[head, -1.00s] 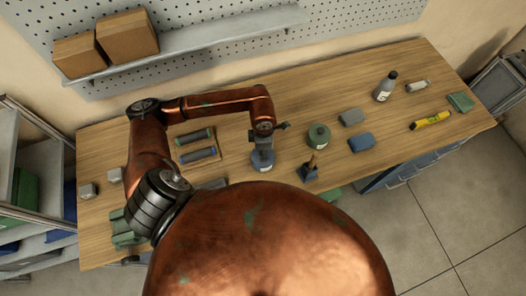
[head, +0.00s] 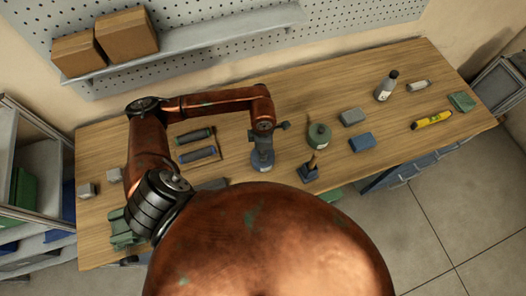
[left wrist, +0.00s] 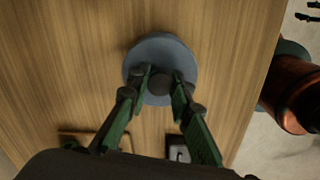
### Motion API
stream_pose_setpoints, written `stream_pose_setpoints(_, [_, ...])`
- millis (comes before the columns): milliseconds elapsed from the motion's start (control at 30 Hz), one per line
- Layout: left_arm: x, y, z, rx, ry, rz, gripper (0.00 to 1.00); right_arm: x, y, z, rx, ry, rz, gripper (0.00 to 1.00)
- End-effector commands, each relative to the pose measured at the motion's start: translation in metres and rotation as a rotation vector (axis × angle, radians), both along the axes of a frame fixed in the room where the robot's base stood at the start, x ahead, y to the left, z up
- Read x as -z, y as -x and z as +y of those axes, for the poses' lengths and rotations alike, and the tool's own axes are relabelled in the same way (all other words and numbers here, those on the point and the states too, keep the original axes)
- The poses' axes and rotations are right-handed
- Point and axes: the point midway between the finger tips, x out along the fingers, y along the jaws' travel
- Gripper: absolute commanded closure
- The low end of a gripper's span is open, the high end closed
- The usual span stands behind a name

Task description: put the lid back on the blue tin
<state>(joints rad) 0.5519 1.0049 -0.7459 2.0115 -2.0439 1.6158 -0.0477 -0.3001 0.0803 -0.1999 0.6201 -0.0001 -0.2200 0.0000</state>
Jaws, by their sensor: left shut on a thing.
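The blue tin (head: 262,161), with a pale label low on its side, stands on the workbench below my left gripper (head: 263,140). In the left wrist view, the round blue-grey lid (left wrist: 151,50) shows from above, with its dark knob (left wrist: 160,82) between the fingertips. My left gripper (left wrist: 160,84) is shut on the knob. The lid hides the tin's top there. In the head view the lid is too small and covered to tell whether it rests on the rim. My right gripper is not in view.

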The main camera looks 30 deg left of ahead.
Motion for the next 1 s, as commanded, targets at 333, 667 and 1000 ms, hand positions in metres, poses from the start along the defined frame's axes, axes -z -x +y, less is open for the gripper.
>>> stream_pose_setpoints(333, [-0.0001,0.0002,-0.0001,0.000,0.000,0.000,1.00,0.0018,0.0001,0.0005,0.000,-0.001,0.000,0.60])
stream_pose_setpoints(667, [-0.0001,0.0002,-0.0003,0.000,0.000,0.000,0.67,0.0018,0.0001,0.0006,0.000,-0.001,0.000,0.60])
stream_pose_setpoints(1000, [0.0001,0.0003,-0.0003,0.000,0.001,0.001,0.57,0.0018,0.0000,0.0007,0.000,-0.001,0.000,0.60])
